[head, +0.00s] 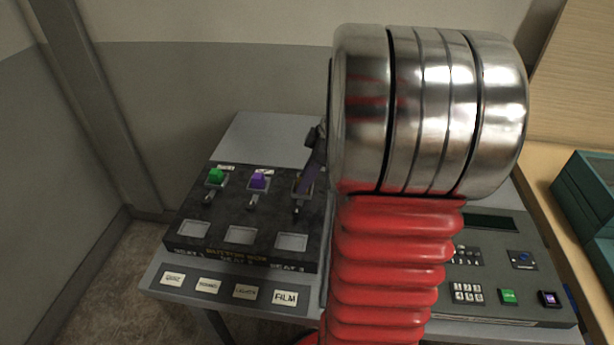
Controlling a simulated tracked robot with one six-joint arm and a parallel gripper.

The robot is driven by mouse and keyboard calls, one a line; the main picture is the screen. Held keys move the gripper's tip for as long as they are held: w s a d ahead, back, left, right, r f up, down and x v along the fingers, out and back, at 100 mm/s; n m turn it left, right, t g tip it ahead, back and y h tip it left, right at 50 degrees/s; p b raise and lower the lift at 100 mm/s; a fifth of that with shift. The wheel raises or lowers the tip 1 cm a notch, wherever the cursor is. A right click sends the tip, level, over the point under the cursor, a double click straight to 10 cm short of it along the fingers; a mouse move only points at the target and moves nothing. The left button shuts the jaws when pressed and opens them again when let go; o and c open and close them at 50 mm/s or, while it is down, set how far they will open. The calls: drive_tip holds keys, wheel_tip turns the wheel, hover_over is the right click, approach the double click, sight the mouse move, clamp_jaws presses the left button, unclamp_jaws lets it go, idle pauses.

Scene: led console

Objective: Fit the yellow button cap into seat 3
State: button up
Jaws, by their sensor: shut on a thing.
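A dark console panel (222,213) has three pale square recesses in its front row, with small seat lettering along the edge below. The rightmost recess (291,242), above what reads as seat 3, looks empty. My gripper (306,180) shows only in part, as a dark slanted finger left of my arm. Its tip is at the third holder (297,209) of the back row, behind the seat 3 recess. It is shut, but its grip is mostly hidden. I cannot make out the yellow button cap clearly; it is hidden at the fingertips.
A green cap (216,176) and a purple cap (258,180) stand in the other back-row holders. Lettered keys (285,298) line the front edge. My arm covers the console's middle. A keypad (467,293) lies to the right, and teal boxes (590,195) stand at the far right.

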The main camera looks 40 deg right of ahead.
drive_tip(key=o, duration=1.1)
drive_tip(key=shift+o, duration=0.2)
drive_tip(key=v, duration=1.3)
drive_tip(key=shift+r, duration=0.35)
drive_tip(key=shift+s+d, duration=0.1)
